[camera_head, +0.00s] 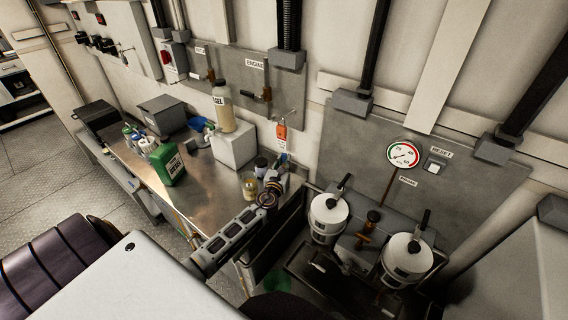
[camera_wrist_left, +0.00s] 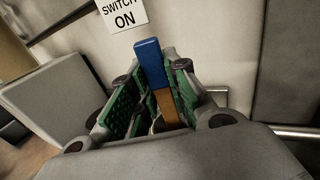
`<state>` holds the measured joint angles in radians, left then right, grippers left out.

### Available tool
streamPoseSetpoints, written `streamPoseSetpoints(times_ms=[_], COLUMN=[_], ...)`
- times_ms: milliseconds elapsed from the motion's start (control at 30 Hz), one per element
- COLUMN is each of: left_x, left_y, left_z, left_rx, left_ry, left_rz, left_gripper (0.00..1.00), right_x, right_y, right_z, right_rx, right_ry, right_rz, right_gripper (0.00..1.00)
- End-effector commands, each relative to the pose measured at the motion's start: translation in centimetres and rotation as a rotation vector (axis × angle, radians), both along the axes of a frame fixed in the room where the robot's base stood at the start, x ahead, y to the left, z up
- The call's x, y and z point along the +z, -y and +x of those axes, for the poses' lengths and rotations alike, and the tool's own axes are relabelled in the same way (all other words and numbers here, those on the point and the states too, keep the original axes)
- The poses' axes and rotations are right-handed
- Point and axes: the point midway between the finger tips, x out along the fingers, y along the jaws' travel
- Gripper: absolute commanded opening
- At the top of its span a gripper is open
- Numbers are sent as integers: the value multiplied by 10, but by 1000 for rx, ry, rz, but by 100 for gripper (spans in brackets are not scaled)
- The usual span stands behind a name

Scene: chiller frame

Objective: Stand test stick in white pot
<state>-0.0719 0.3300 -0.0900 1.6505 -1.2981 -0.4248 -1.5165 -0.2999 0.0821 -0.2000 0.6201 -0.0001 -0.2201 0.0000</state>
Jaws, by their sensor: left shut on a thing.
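My left gripper (camera_head: 272,188) reaches in from the lower left, at the counter's right end. In the left wrist view its green-padded fingers (camera_wrist_left: 152,98) are shut on the test stick (camera_wrist_left: 150,62), which has a blue end and an orange-brown part below. Two white pot-like vessels with black handles, a left one (camera_head: 328,214) and a right one (camera_head: 406,260), stand to the right of the gripper. I cannot tell whether either is the white pot. My right gripper does not show.
The metal counter (camera_head: 215,178) holds a green bottle (camera_head: 168,164), a white block (camera_head: 234,147) with a tall bottle (camera_head: 223,108) on it, and a yellowish jar (camera_head: 249,186) close to the gripper. A SWITCH ON sign (camera_wrist_left: 122,14) is on the wall.

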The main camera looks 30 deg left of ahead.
Motion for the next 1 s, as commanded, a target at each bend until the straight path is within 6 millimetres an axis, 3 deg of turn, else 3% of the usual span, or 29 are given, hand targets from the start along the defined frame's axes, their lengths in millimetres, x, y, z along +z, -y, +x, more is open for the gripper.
streamPoseSetpoints(times_ms=[333,367,533,1000], left_x=[-3,-3,-2,0], left_y=[0,0,0,0], left_z=[0,0,0,0], left_rx=[0,0,0,0], left_ry=[1,0,0,1], left_rz=[0,0,0,0], left_gripper=[4,18,38,38], right_x=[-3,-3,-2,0], right_y=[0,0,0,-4], right_z=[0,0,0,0], right_rx=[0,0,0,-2], right_ry=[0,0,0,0], right_rz=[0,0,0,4], right_gripper=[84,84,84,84])
